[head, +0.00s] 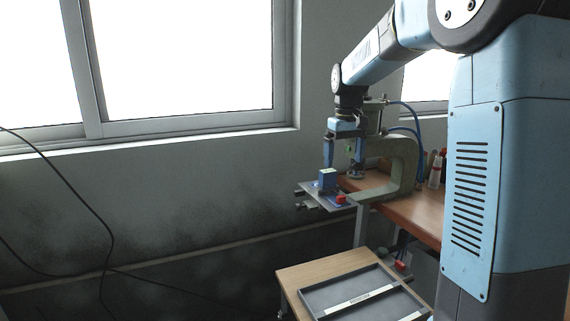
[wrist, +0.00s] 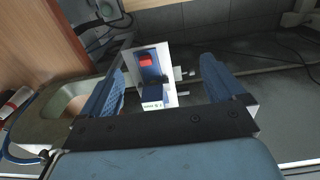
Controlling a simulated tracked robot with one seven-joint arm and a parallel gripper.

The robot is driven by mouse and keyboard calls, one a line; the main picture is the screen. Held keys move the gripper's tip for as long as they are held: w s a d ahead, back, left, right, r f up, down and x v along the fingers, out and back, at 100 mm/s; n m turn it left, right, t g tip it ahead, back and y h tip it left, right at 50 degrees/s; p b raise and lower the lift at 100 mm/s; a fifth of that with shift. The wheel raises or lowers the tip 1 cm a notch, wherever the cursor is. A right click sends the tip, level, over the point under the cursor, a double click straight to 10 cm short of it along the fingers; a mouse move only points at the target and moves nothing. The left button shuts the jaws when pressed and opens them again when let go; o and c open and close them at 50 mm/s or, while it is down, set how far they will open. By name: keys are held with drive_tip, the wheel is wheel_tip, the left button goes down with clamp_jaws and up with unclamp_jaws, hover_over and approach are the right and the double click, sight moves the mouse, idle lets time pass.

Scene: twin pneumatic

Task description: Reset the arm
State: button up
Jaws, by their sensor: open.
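My arm reaches out from the right in the head view, and my gripper (head: 343,153) points down over a small metal plate (head: 342,206) at the bench's end. A blue block (head: 327,180) and a red button (head: 340,199) sit on the plate. In the wrist view, my gripper (wrist: 170,85) is open with its blue fingers apart. The blue block (wrist: 153,75) and the red button (wrist: 146,60) show between the fingers, on the pale plate beyond them. I cannot tell whether a finger touches the block.
A greenish C-shaped press frame (head: 405,160) stands on the brown bench (head: 425,213), close behind my gripper, with blue hoses above. Bottles (head: 435,172) stand farther right. Below is a wooden table (head: 300,275) with a grey tray (head: 318,301). Left of the plate is open room before the wall.

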drive_tip(key=s+r+m+t, duration=0.2)
drive_tip(key=s+r+t, duration=0.15)
drive_tip(key=s, duration=1.45)
drive_tip(key=s+f+m+t, duration=0.1)
drive_tip(key=s+f, duration=0.3)
drive_tip(key=s, duration=1)
drive_tip(key=shift+f+t, duration=0.15)
drive_tip(key=shift+t, duration=0.2)
drive_tip(key=shift+o, duration=0.4)
drive_tip(key=w+a+r+m, duration=0.1)
drive_tip(key=w+r+m, duration=0.5)
drive_tip(key=w, duration=0.6)
drive_tip(key=w+a+r+m+g+h, duration=0.1)
drive_tip(key=w+r+m, duration=0.3)
drive_tip(key=w+r, duration=0.6)
drive_tip(key=w+a+r+m, duration=0.1)
drive_tip(key=w+r+m, duration=0.4)
drive_tip(key=w, duration=0.9)
drive_tip(key=x, duration=1)
drive_tip(key=shift+s+d, duration=0.15)
drive_tip(key=shift+d, duration=0.05)
